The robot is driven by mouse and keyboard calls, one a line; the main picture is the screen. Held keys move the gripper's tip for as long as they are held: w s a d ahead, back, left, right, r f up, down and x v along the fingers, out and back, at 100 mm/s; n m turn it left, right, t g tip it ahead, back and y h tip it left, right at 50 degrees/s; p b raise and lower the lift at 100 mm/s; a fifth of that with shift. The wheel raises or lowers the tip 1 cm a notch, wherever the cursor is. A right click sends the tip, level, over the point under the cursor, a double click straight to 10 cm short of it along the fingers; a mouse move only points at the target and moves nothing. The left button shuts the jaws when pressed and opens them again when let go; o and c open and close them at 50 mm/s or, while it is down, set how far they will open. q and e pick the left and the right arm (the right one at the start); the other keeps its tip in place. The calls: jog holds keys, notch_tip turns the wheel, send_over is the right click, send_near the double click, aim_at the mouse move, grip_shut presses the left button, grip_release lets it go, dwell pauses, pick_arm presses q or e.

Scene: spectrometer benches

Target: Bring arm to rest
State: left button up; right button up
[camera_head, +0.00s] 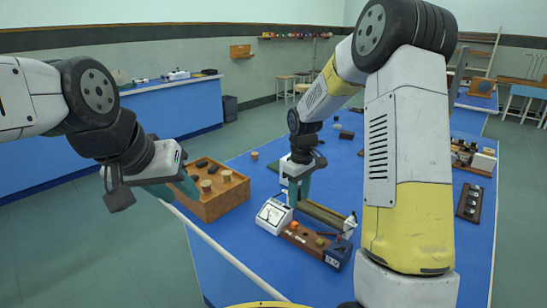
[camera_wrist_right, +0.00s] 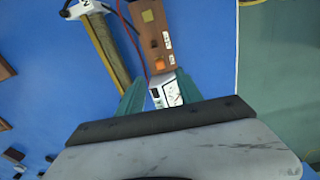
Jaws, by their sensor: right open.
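My right gripper (camera_head: 298,190) points down over the blue bench, just behind the white meter box (camera_head: 272,214). In the right wrist view its teal fingers (camera_wrist_right: 159,95) are apart, with no object visibly held; the white meter (camera_wrist_right: 168,94) shows between and beyond them. My right arm crosses the right half of the head view. My left gripper (camera_head: 172,190) hangs at the left, by the near-left side of the wooden tray (camera_head: 220,204). Its teal fingers overlap from this angle, so their opening is unclear.
A wooden board (camera_head: 306,241) with small parts adjoins the meter, and a long rod-like apparatus (camera_head: 325,215) lies behind it. The wooden tray holds dark and tan pieces. A black strip with round knobs (camera_head: 469,202) lies at right. Bare blue bench lies between tray and meter.

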jog(key=s+d+r+m+t+y, duration=0.1)
jog(key=s+d+r+m+t, duration=0.2)
jog(key=s+r, duration=1.05)
jog(key=s+a+r+m+t+y, duration=0.1)
jog(key=s+r+m, duration=0.3)
jog(key=s, duration=0.7)
notch_tip(320, 180, up, 2)
jog(key=shift+a+r+m+t, duration=0.15)
jog(key=shift+m+t, duration=0.25)
jog(key=shift+t, duration=0.5)
